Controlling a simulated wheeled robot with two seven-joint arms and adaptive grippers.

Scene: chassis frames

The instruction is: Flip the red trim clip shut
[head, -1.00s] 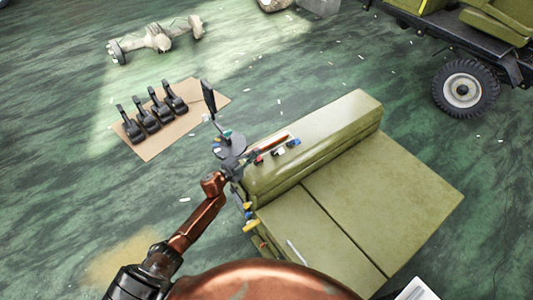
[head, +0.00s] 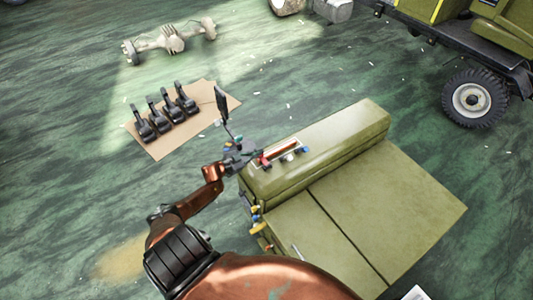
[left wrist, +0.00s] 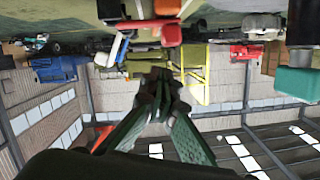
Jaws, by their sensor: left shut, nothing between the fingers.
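The red trim clip (head: 280,149) shows in the head view as a long red bar on a pale strip on the top of the olive seat-like block. It looks small there, and I cannot tell its exact angle. In the left wrist view, a red bar (left wrist: 150,22) with a red block at its end shows beyond the fingers. My left gripper (head: 258,156) is at the left end of the strip, close beside the red bar. Its fingertips (left wrist: 158,78) are together and hold nothing. Whether they touch the clip is unclear. My right gripper is not in view.
Small blue, white and yellow parts sit along the olive block (head: 330,140). A flat olive panel (head: 390,210) lies at its right. Black pedals (head: 165,112) stand on a cardboard sheet at the left. A vehicle wheel (head: 472,98) is at upper right. Open green floor lies around.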

